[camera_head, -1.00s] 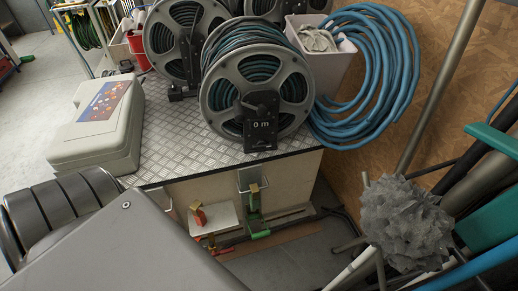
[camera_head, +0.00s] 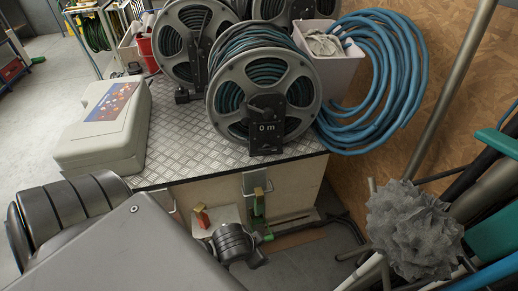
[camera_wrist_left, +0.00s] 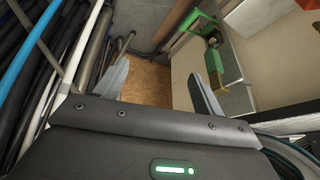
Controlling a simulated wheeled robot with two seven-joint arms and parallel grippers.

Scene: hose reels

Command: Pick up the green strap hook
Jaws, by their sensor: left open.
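The green strap hook (camera_head: 258,206) hangs low on the front of the cabinet, with a brass-coloured piece at its top. Its lower green end (camera_head: 268,237) shows just right of a dark part of my left arm. In the left wrist view the green strap hook (camera_wrist_left: 214,62) is at the upper right, beyond the right finger and apart from it. My left gripper (camera_wrist_left: 160,88) is open with nothing between its fingers. Its fingertips cannot be made out in the head view. My right gripper is not in view.
A red hook (camera_head: 201,216) hangs left of the green one. Hose reels (camera_head: 265,85) and a grey case (camera_head: 108,125) stand on the metal-topped cabinet (camera_head: 185,135). A blue hose coil (camera_head: 390,85) hangs at right. A spiky grey object (camera_head: 412,230) and poles crowd the right.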

